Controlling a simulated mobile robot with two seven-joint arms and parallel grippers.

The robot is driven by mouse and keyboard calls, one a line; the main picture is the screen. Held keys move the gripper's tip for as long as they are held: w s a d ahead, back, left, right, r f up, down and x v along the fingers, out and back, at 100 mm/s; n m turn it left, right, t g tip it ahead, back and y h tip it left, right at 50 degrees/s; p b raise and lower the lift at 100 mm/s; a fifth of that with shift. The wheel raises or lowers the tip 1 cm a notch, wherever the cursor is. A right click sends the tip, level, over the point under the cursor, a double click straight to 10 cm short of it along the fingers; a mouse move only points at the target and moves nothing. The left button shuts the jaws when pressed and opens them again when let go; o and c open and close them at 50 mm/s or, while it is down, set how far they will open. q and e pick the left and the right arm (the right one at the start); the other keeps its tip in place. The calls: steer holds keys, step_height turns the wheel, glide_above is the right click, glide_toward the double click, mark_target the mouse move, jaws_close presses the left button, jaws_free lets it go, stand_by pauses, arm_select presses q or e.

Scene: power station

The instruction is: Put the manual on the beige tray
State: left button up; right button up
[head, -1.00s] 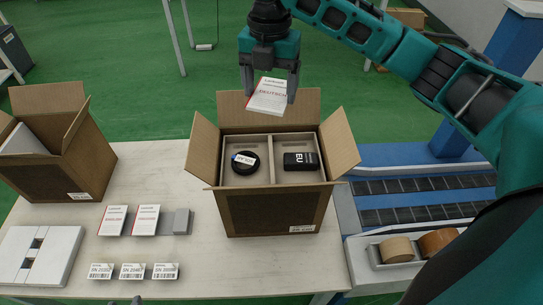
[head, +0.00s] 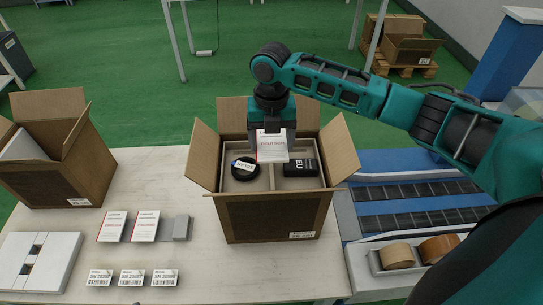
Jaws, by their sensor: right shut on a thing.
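The manual (head: 272,150), a white booklet marked DEUTSCH, is held by my right gripper (head: 272,143), which points down and is shut on it. It hangs over the open cardboard box, in front of the box's back part. The beige tray (head: 265,186) sits inside the box and has a divider between two compartments. A round black item (head: 244,169) with a label lies in its left compartment, and a black EU box (head: 300,168) lies in its right one. The gripper and manual hide the tray's back middle. My left gripper is not in view.
The open cardboard box (head: 268,218) stands on the table with its flaps spread. Two more manuals (head: 112,227) lie left of it, with several label cards (head: 131,278) in front. Another open box (head: 58,165) stands far left. Tape rolls (head: 397,256) lie at right.

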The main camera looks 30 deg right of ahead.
mark_target(271, 149)
steer(key=shift+f, duration=3.05)
steer(key=shift+f, duration=0.2)
steer(key=o, duration=1)
steer(key=shift+r, duration=0.15)
step_height(271, 149, up, 12)
steer(key=shift+r, duration=0.1)
